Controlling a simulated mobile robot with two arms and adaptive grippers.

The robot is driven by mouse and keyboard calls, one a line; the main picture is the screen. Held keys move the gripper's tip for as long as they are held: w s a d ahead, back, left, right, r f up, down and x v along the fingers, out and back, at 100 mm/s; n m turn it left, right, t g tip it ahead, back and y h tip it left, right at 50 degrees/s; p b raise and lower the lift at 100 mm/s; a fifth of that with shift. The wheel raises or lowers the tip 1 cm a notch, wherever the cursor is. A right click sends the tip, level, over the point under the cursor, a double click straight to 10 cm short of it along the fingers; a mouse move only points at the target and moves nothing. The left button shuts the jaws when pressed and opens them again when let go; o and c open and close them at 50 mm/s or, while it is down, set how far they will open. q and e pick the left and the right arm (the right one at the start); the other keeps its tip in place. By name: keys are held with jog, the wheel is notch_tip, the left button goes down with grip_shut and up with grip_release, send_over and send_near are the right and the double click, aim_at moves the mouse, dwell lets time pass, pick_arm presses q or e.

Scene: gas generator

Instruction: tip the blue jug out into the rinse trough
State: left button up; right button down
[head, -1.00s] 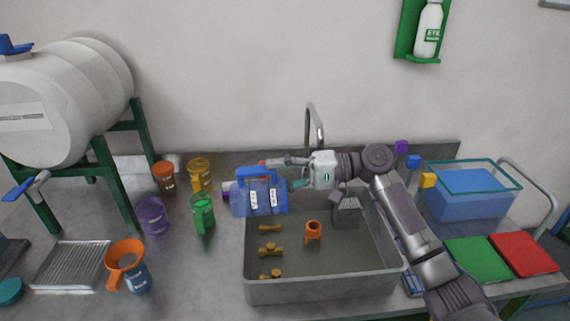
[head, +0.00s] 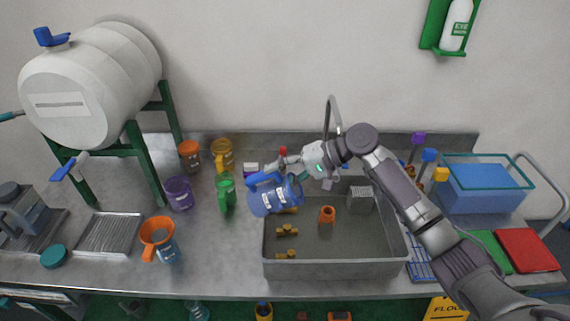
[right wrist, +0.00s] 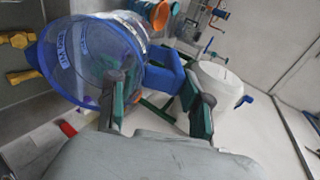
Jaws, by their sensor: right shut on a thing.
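The translucent blue jug (head: 275,200) has white label patches and a solid blue handle. In the head view it hangs tilted over the back left corner of the rinse trough. My right gripper (head: 284,168) is shut on its handle. In the right wrist view the jug (right wrist: 88,62) fills the upper left, beside the fingers of the right gripper (right wrist: 158,82). I cannot tell whether the jug holds anything. The grey rinse trough (head: 335,269) is a deep sink with several brass fittings, an orange part and a grey basket inside. My left gripper is not in view.
A faucet (head: 331,115) rises behind the trough. Green (head: 226,194), purple (head: 178,193) and yellow (head: 223,153) jugs stand left of it. An orange funnel (head: 157,234) sits further left. A blue tank (head: 483,190) and red board (head: 527,250) lie right. A white barrel (head: 90,85) stands back left.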

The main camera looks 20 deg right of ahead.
jog(key=shift+w+a+h+p, duration=0.1)
jog(key=shift+a+h+p, duration=0.4)
jog(key=shift+p, duration=0.6)
jog(key=shift+w+a+f+g+h+p, duration=0.1)
jog(key=shift+a+f+g+h+p, duration=0.1)
jog(key=shift+f+g+h+p, duration=0.25)
jog(key=shift+f, duration=0.1)
